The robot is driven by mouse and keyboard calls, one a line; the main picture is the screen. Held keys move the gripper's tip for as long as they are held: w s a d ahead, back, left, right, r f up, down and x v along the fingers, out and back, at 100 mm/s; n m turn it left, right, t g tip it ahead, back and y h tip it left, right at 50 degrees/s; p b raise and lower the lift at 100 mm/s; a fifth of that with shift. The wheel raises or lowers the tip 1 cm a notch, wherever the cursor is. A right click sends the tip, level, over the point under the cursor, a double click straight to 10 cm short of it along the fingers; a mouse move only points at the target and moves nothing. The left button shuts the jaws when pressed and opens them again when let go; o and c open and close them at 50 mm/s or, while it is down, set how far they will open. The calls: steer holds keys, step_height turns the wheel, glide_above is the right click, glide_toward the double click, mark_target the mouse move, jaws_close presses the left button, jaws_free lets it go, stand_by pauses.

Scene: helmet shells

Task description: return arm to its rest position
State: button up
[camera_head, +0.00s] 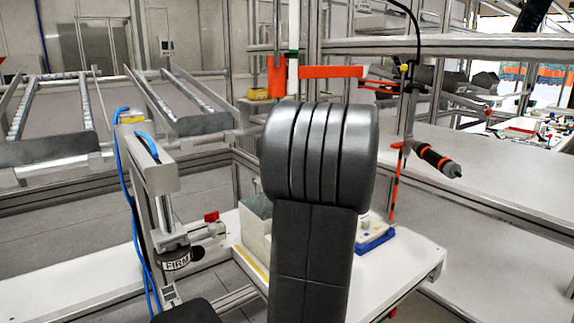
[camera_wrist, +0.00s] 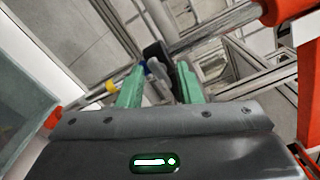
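My gripper (camera_wrist: 159,82) shows in the wrist view with its two green fingers apart. I see nothing held between them. A dark and pale object (camera_wrist: 155,60) shows beyond the gap, and I cannot tell what it is. In the head view my dark arm fills the middle and hides the gripper. No helmet shell can be made out in either view.
A white table (camera_head: 405,267) holds a pale bin (camera_head: 255,238) and a blue-based device (camera_head: 374,240). A clamp-like fixture (camera_head: 175,240) with blue hoses stands left. A dark tool (camera_head: 437,161) hangs right. An orange bar (camera_head: 335,72) and roller racks (camera_head: 190,105) lie behind.

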steer(key=m+p, duration=0.6)
steer(key=p, duration=0.4)
steer(key=shift+r+m+p, duration=0.15)
steer(key=shift+m+p, duration=0.15)
steer(key=shift+m, duration=0.1)
stand_by(0.4)
